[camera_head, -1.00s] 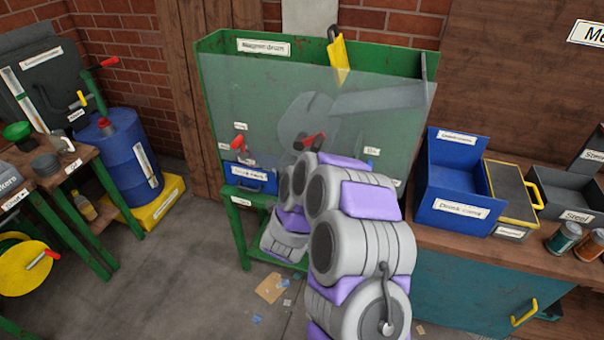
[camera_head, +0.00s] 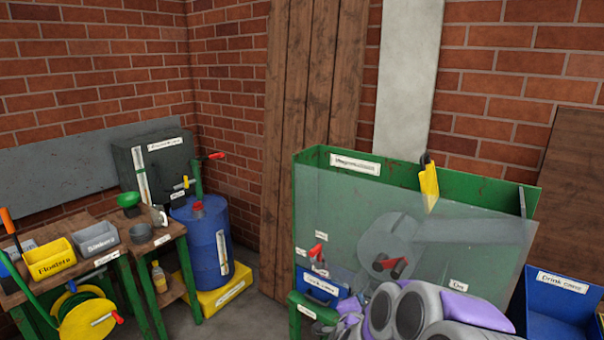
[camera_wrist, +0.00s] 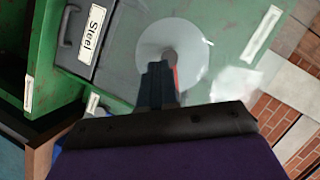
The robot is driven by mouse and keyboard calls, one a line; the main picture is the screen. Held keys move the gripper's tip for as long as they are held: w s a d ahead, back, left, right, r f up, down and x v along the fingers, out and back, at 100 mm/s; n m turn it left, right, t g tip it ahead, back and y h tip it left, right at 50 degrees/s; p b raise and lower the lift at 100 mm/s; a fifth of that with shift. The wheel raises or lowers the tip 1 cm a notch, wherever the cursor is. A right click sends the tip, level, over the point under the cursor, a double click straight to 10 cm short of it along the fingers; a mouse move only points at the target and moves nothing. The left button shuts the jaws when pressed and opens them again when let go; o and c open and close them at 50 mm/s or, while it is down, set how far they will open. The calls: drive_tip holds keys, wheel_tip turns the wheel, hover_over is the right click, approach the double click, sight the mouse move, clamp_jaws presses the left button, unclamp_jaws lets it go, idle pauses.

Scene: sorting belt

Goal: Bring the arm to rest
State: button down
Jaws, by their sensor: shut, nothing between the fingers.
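My arm (camera_head: 420,315) shows at the bottom right of the head view, grey with purple parts, in front of the green magnetic drum machine (camera_head: 440,235) and its clear panel. My gripper's end cannot be made out there. In the wrist view my gripper (camera_wrist: 158,66) has its dark fingers together and empty. They point at a pale round disc (camera_wrist: 150,45) on a green surface (camera_wrist: 225,30). A bit of red shows right beside the fingertips; whether they touch anything is unclear.
In the head view a blue drink cans bin (camera_head: 555,305) stands right of the machine. A blue barrel (camera_head: 203,240) and a bench with a yellow bin (camera_head: 50,262) are at the left.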

drive_tip(key=s+a+r+n+g+y, duration=0.25)
drive_tip(key=s+a+n+y, duration=0.2)
drive_tip(key=s, duration=0.25)
drive_tip(key=s+a+r+n+g+y, duration=0.1)
drive_tip(key=s+a+n+g+y, duration=0.25)
drive_tip(key=s+a+n, duration=0.35)
drive_tip(key=s+d+r+n+g+h, duration=0.1)
drive_tip(key=s+d+g, duration=0.2)
drive_tip(key=s, duration=0.7)
drive_tip(key=s+d+r+n+g+h, duration=0.1)
drive_tip(key=s+d+g, duration=0.2)
drive_tip(key=s, duration=0.8)
drive_tip(key=s+d+r+n+g+h, duration=0.1)
drive_tip(key=s+d+g, duration=0.2)
drive_tip(key=s, duration=0.8)
drive_tip(key=shift+s+d+r+n+g+h, duration=0.15)
drive_tip(key=shift+d+r+n+g+h, duration=0.1)
drive_tip(key=shift+d+n+g+h, duration=0.15)
